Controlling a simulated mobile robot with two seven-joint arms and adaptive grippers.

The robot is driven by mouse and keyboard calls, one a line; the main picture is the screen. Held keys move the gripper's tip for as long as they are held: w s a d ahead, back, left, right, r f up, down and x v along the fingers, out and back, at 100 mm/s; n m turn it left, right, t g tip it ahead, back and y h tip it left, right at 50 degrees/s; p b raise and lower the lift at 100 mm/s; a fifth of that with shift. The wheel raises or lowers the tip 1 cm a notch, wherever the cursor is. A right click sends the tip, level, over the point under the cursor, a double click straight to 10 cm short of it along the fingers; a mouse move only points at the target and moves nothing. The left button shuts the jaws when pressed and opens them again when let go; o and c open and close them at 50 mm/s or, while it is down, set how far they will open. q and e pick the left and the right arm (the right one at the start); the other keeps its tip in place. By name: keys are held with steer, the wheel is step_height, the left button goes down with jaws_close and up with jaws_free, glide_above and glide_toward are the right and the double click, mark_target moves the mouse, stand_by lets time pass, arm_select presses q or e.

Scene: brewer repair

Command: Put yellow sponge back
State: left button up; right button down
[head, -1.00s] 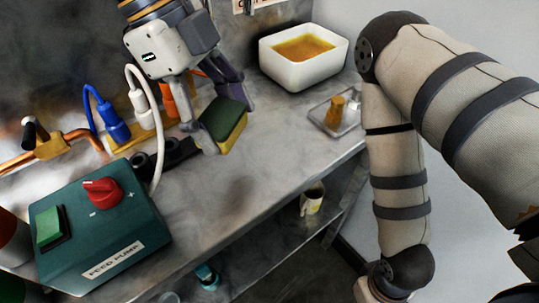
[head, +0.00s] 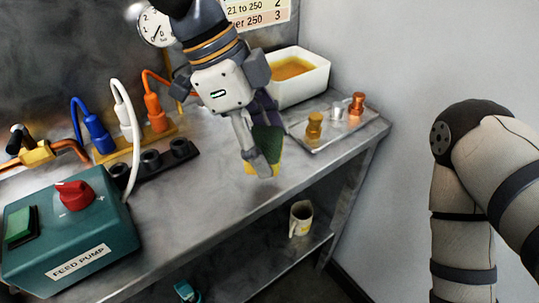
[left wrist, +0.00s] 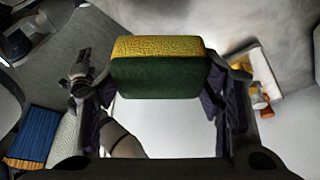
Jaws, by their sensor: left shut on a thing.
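The yellow sponge (head: 267,140) has a dark green scouring side. My left gripper (head: 258,148) is shut on it and holds it over the right part of the metal counter (head: 205,200); the gap below is hard to judge. In the left wrist view the sponge (left wrist: 156,80) sits crosswise between the two fingers, yellow face at the top and green face toward the camera. My right arm stands at the right of the head view; its gripper is out of the picture.
A white tub (head: 318,72) with amber liquid stands behind the gripper. A metal tray (head: 345,134) with small brass and copper pieces lies to the right, near the counter's end. Plugs with cables and the feed pump box (head: 70,225) are at left. A mug (head: 301,218) stands on the lower shelf.

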mark_target(252, 130)
arm_select(q)
steer(key=shift+w+d+f, duration=0.15)
steer(key=shift+w+f, duration=0.6)
steer(key=shift+f, duration=0.15)
steer(key=shift+w+f, duration=0.15)
steer(key=shift+f, duration=0.75)
steer(key=shift+w+f, duration=0.15)
steer(key=shift+f, duration=0.75)
steer(key=shift+f, duration=0.2)
steer(key=o, duration=1.1)
steer(key=v, duration=1.2)
steer(key=shift+d+r, duration=0.1)
steer(key=shift+r, duration=0.15)
